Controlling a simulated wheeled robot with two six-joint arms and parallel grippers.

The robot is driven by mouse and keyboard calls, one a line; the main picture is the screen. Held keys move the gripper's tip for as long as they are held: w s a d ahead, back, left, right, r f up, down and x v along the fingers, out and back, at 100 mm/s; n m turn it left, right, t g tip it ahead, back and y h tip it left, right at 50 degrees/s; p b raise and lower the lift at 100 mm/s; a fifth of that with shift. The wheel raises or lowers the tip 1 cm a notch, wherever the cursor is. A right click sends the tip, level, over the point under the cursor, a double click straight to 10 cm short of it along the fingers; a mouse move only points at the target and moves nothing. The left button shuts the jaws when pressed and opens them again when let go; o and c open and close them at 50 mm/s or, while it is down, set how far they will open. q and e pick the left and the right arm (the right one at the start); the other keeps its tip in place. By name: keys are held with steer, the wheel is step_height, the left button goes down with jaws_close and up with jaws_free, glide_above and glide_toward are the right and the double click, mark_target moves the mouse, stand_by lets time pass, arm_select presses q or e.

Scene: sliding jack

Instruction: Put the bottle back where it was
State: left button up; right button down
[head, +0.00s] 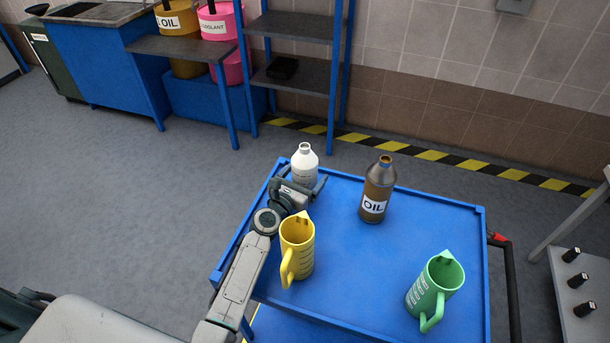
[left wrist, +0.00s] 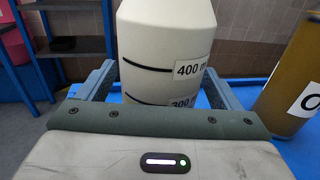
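A white bottle (head: 304,163) with a narrow neck stands upright at the far left corner of the blue trolley (head: 345,255). Its base is partly hidden by my gripper, so I cannot tell whether it touches the trolley top. My left gripper (head: 306,184) reaches over the trolley's left side, with one finger on each side of the bottle. In the left wrist view the bottle (left wrist: 165,45) shows 400 and 300 marks between the two fingers (left wrist: 160,82). The fingers are spread wide and look open around it, with a gap at the left. My right gripper is out of view.
A brown OIL bottle (head: 378,188) stands to the right of the white one. A yellow jug (head: 297,247) is close beside my left arm. A green jug (head: 434,288) is at the near right. The trolley's middle is clear. Shelves (head: 295,70) stand behind.

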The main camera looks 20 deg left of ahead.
arm_select(q)
steer(key=shift+r, duration=0.25)
steer(key=v, duration=1.2)
